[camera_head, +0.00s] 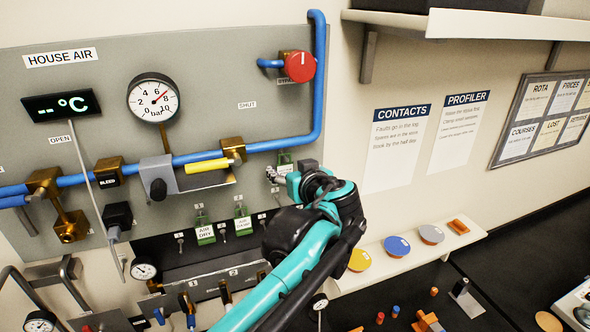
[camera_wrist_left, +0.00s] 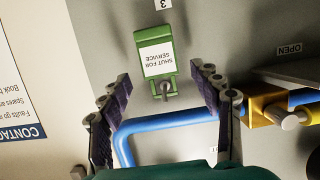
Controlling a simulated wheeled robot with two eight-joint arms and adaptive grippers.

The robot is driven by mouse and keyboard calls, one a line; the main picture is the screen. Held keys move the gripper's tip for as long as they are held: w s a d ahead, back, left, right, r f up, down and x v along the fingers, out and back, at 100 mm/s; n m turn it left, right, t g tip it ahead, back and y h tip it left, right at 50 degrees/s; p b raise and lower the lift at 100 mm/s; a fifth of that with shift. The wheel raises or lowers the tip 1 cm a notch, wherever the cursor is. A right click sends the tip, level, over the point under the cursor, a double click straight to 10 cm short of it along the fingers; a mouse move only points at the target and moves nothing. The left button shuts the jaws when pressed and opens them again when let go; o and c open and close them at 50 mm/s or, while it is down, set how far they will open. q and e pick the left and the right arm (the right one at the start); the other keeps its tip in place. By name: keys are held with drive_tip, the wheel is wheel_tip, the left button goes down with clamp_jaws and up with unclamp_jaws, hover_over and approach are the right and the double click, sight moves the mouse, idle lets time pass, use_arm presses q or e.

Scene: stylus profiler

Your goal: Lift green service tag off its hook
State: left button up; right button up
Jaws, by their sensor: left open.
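The green service tag (camera_wrist_left: 159,58) reads "SHUT FOR SERVICE" upside down in the left wrist view. It hangs against the grey panel, with a small metal hook (camera_wrist_left: 165,88) at its narrow end. My left gripper (camera_wrist_left: 160,76) is open, with one dark finger on each side of the tag and a gap to both. In the head view my left gripper (camera_head: 287,173) is in front of the panel's right part and hides most of the tag (camera_head: 284,159). My right gripper is not in view.
Two other green tags, "AIR DRY" (camera_head: 204,231) and another (camera_head: 242,221), hang to the left. A blue pipe (camera_wrist_left: 165,122) runs close to my left fingers. A brass valve with a yellow handle (camera_head: 207,166) is left of the gripper. A shelf with coloured discs (camera_head: 397,246) is lower right.

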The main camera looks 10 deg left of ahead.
use_arm(q)
drive_tip(key=shift+w+a+f, duration=0.1)
drive_tip(key=shift+w+a, duration=0.1)
drive_tip(key=shift+w, duration=0.2)
drive_tip(key=shift+w+a, duration=0.1)
drive_tip(key=shift+a, duration=0.05)
clamp_jaws()
drive_tip(key=shift+r+p, duration=0.5)
